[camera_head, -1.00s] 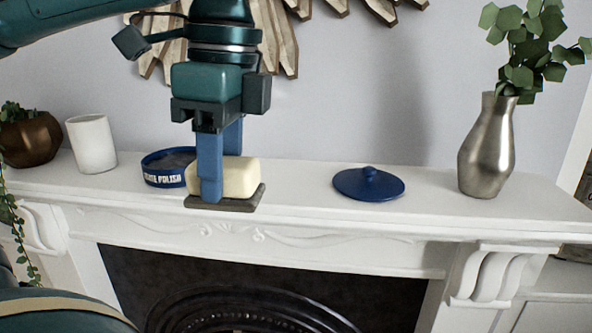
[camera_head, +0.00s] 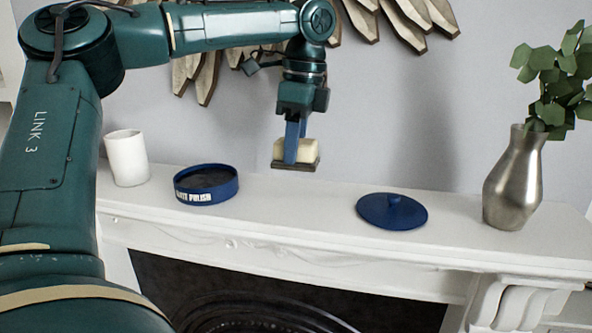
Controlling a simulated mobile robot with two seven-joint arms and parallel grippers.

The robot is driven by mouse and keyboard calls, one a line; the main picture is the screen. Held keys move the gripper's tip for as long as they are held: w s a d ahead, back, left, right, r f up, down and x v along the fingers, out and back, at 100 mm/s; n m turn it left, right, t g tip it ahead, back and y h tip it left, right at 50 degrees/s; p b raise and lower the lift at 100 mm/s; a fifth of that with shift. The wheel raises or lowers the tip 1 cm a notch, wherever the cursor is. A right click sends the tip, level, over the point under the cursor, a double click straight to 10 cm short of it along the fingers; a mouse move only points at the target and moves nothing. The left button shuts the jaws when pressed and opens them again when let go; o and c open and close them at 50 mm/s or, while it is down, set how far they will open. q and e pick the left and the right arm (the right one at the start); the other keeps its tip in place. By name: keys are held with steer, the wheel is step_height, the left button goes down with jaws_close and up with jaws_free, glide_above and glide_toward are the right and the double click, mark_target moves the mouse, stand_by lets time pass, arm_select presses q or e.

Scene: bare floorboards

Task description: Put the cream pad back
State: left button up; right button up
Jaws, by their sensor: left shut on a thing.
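The cream pad (camera_head: 309,151), a cream block with a dark flat underside, is held in the air above the back of the mantel. My left gripper (camera_head: 292,150) is shut on it, with blue fingers on its sides. A round blue polish tin (camera_head: 222,191) stands open on the mantel, lower and to the left of the pad, with dark content inside. Its blue lid (camera_head: 391,212), with a small knob, lies on the mantel to the right. My right gripper is not in view.
A white cup (camera_head: 127,158) stands left of the tin. A silver vase (camera_head: 512,184) with green leaves stands at the right. The white mantel (camera_head: 290,205) is clear between tin and lid. A wooden wall ornament (camera_head: 420,22) hangs above.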

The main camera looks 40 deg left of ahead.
mark_target(300, 140)
arm_select(q)
step_height(300, 140, down, 4)
steer(key=shift+f, duration=0.1)
steer(key=shift+w+a+f, duration=0.1)
steer(key=shift+f, duration=0.6)
steer(key=shift+w+a+f, duration=0.1)
steer(key=shift+f, duration=0.6)
steer(key=shift+d, duration=0.1)
steer(key=shift+f, duration=0.2)
steer(key=o, duration=0.9)
steer(key=shift+o, duration=0.2)
steer(key=r, duration=0.8)
steer(key=d+r, duration=0.1)
steer(key=r, duration=0.3)
steer(key=shift+w+d+r, duration=0.1)
steer(key=shift+w+r, duration=0.1)
steer(key=shift+w, duration=0.1)
